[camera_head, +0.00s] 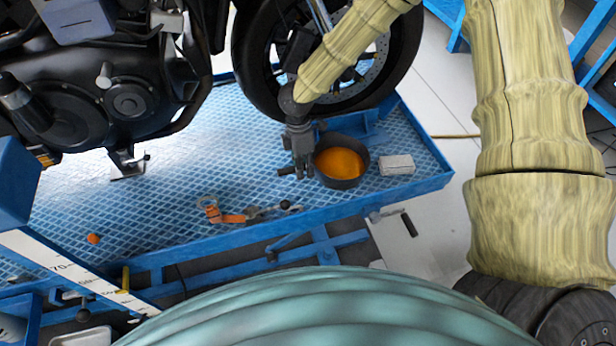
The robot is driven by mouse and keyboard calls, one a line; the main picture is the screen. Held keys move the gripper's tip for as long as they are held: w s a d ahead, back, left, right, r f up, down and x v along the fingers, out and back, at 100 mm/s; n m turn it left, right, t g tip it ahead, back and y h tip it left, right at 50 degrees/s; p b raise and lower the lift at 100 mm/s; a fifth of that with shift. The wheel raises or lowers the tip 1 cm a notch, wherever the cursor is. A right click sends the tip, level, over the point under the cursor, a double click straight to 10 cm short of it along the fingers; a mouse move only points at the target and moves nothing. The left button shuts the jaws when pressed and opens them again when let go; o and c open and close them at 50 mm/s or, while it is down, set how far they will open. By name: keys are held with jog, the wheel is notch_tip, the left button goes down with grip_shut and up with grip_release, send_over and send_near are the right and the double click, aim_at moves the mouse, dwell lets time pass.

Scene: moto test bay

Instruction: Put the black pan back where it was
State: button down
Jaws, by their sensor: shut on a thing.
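The black pan (343,184) is round, with orange liquid inside. It is at the right part of the blue lift platform, below the motorcycle's wheel. I cannot tell whether its base touches the platform. My gripper (303,171) points down at the pan's left edge and is shut on it. The fingertips partly hide that edge, and a short dark piece sticks out to the left of them.
The blue platform (170,205) carries a motorcycle (95,85), whose wheel (255,60) is close behind my gripper. A pale block (397,165) lies right of the pan. Orange-handled tools (228,217) lie left. The platform has a raised front rim.

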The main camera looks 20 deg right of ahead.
jog(key=shift+f, duration=2.5)
jog(key=c, duration=1.3)
grip_release()
jog(key=shift+c, duration=0.2)
notch_tip(320, 180, up, 12)
jog(key=w, duration=0.2)
jog(key=shift+w, duration=0.15)
jog(key=shift+f, duration=0.15)
